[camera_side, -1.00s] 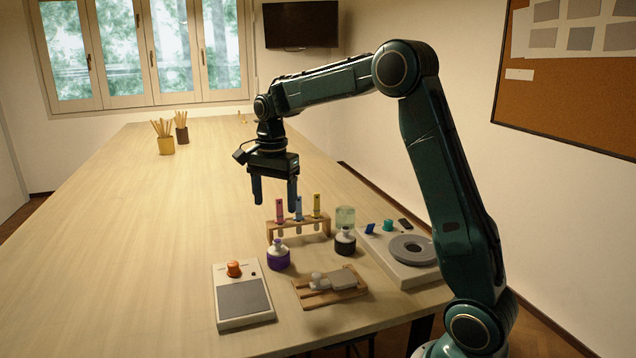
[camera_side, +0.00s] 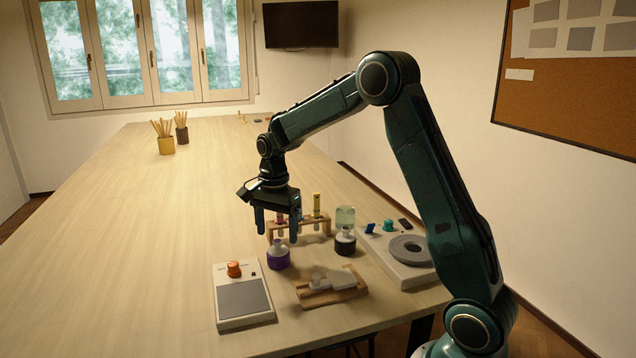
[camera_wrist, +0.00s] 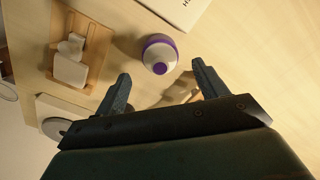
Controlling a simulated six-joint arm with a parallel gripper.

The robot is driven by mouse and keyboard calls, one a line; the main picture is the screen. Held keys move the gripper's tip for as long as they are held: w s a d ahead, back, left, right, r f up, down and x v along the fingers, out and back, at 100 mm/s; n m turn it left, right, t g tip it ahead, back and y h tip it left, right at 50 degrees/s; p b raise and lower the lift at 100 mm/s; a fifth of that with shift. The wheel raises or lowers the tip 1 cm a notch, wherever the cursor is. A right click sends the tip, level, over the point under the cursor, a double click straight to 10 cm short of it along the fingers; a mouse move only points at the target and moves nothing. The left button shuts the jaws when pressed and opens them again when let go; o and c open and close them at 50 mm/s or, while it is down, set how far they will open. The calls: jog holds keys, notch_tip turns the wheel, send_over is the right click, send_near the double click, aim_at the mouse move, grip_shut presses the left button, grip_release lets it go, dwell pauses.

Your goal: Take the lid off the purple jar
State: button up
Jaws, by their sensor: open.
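The purple jar (camera_side: 278,258) stands upright on the table, with a purple band on its body and a pale top.
A test-tube rack (camera_side: 313,228) stands close behind the jar. A black-banded jar (camera_side: 345,242) is to its right. A wooden stand (camera_side: 325,296) and a scale with an orange knob (camera_side: 243,298) lie in front. The table's left side is clear.

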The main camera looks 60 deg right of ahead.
aim_at(278, 240)
jog(key=shift+f, duration=1.75)
jog(key=c, duration=1.1)
jog(key=shift+r, duration=0.1)
notch_tip(278, 240, up, 20)
jog(key=shift+f, duration=0.1)
